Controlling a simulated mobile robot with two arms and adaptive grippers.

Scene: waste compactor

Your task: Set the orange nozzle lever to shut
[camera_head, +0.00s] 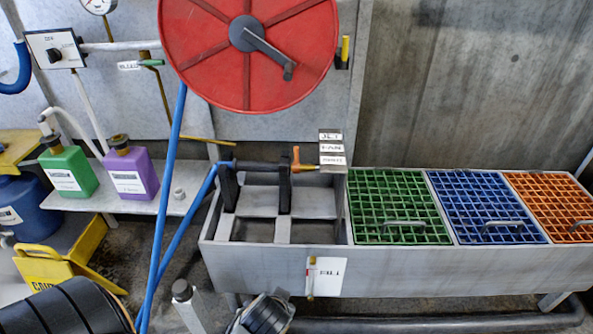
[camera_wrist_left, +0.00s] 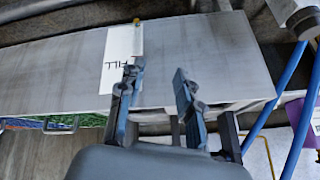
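The orange nozzle lever (camera_head: 296,158) is on the front end of a dark spray lance (camera_head: 258,165) in the head view. The lance rests across two black cradles (camera_head: 285,188) above the grey trough. One orange part stands up and another reaches right toward three small stacked labels (camera_head: 331,148); the top ones read JET and FAN, the lowest is blurred. I cannot tell its exact setting. My left gripper (camera_wrist_left: 158,74) is open and empty in the left wrist view, in front of the trough and apart from the lever. The lever cannot be made out there.
The trough (camera_head: 420,268) carries green (camera_head: 385,195), blue (camera_head: 480,195) and orange grates (camera_head: 553,195). A FILL tag (camera_head: 327,277) hangs on its front. A blue hose (camera_head: 168,190) runs from the red reel (camera_head: 205,60) to the lance. A grey post (camera_head: 188,303) stands in front, left.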

